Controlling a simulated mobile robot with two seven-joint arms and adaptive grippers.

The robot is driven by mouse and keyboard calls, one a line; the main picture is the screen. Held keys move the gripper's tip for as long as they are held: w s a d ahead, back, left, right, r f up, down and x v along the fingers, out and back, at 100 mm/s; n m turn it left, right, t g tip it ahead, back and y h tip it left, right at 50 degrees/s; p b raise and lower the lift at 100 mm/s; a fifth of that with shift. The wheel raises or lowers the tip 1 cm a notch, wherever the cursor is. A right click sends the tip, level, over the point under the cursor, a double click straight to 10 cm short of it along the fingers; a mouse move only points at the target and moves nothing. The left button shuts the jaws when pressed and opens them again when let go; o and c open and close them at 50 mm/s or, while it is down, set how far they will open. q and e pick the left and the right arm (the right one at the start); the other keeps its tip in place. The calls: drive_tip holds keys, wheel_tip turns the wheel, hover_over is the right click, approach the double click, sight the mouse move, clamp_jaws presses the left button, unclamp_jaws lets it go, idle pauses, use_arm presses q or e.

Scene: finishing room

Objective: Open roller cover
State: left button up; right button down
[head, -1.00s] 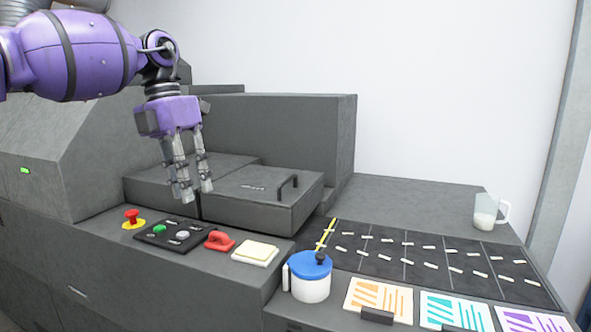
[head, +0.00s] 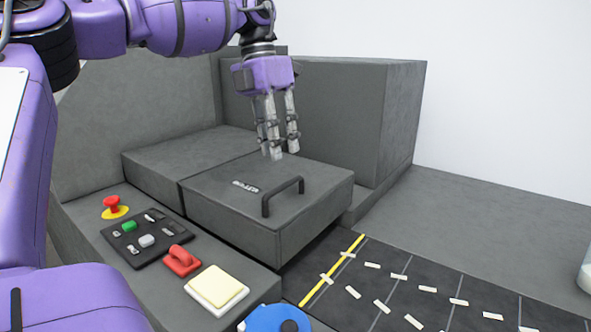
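The roller cover (head: 235,200) is a grey, flat-topped lid on the machine with a black bar handle (head: 283,194) and a small pale label on top. It lies flat and looks shut. My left gripper (head: 279,154) hangs above the back of the cover with its fingers pointing down. Its fingers are apart with nothing between them, and it is clear of the handle, which stands nearer the camera. My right gripper is not in view.
A red emergency button (head: 112,204), a black button panel (head: 145,240), a red handle (head: 182,261) and a cream pad (head: 217,287) sit in front of the cover. A blue lid (head: 262,319) shows at the bottom edge. A tall grey block (head: 340,115) stands behind.

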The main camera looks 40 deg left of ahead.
use_arm(q)
drive_tip(key=f, duration=0.2)
drive_tip(key=d+f, duration=0.1)
drive_tip(key=f, duration=0.4)
drive_tip(key=shift+s+d+p, duration=0.2)
drive_tip(key=shift+s+p, duration=0.1)
drive_tip(key=shift+r, duration=0.1)
clamp_jaws()
